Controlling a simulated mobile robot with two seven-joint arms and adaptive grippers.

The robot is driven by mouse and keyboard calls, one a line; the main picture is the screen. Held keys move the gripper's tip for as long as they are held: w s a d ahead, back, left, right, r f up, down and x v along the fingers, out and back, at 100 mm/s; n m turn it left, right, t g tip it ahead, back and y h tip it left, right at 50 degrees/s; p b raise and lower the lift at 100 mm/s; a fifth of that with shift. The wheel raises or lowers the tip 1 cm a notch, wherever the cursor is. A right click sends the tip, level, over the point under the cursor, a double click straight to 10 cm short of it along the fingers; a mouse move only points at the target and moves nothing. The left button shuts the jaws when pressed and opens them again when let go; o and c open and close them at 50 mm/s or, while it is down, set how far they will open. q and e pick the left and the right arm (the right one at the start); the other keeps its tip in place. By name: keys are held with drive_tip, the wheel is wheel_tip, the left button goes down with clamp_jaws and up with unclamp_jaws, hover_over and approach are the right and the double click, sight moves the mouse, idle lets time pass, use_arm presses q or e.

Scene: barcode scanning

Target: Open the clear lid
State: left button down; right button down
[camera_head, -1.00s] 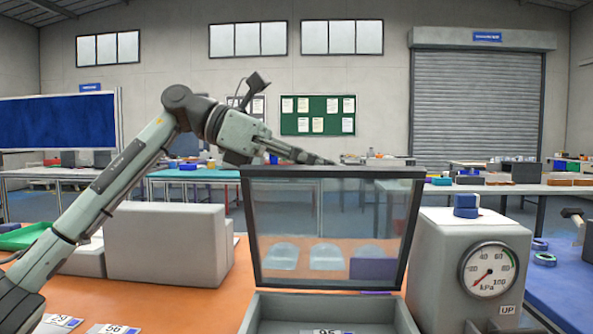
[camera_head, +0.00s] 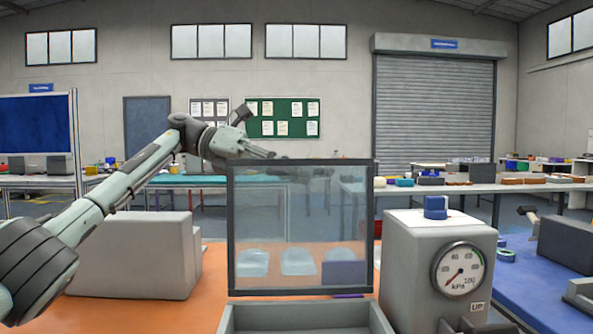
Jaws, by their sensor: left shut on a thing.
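The clear lid (camera_head: 303,215) has a dark frame and a see-through pane. It stands about upright at the back of an open grey box (camera_head: 312,315), whose inside is mostly below the picture. My left arm reaches in from the left, and its gripper (camera_head: 272,155) is at the lid's top edge, left of the middle. The gripper is shut on the lid; its fingertips are small and partly hidden behind the frame. My right gripper is out of view.
A grey housing with a pressure gauge (camera_head: 460,269) and a blue knob (camera_head: 435,207) stands close right of the lid. Grey blocks (camera_head: 125,252) stand on the orange table at left. A blue table (camera_head: 535,280) is at far right.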

use_arm(q)
drive_tip(key=shift+w+f, duration=0.15)
drive_tip(key=shift+f, duration=0.15)
drive_tip(key=c, duration=1.8)
unclamp_jaws()
drive_tip(key=shift+c, duration=0.2)
drive_tip(key=shift+r, duration=0.1)
